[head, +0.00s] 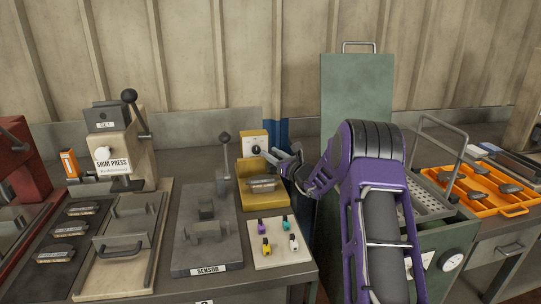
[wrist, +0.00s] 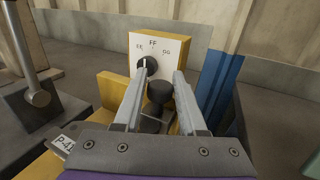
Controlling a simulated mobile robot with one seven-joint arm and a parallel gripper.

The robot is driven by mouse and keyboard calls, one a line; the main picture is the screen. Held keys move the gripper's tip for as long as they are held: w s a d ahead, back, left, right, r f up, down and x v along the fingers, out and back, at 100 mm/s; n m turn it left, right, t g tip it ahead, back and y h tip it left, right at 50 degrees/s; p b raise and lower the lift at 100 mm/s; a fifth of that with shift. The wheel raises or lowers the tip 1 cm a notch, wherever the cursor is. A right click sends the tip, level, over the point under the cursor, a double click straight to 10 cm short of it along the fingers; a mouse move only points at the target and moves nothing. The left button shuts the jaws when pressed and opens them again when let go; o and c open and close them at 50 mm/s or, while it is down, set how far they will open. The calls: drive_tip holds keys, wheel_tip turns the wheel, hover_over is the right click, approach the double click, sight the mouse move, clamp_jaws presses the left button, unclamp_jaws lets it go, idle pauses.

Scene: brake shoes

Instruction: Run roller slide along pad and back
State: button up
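A yellow fixture (head: 264,198) stands at the back of the bench, with a dark pad (head: 263,184) lying in it. In the wrist view, a black round knob (wrist: 160,92) on a stem stands in front of the fixture's dial plate; it may be the roller slide's handle. My gripper (head: 283,160) is at the fixture's right side, above the pad. In the wrist view, my gripper's fingers (wrist: 163,78) are apart, one on each side of the knob, with small gaps showing. The roller itself is not clear, and most of the pad is hidden by my gripper there.
The dial plate (wrist: 155,60) rises behind the knob, marked EE, FF and GG. A grey sensor stand with an upright lever (head: 224,150) is left of the fixture. A white board (head: 280,250) with several coloured pieces lies in front. An orange tray (head: 480,195) is at right.

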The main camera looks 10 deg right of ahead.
drive_tip(key=o, duration=0.3)
drive_tip(key=v, duration=1.7)
drive_tip(key=shift+s, duration=0.25)
drive_tip(key=shift+d, duration=0.1)
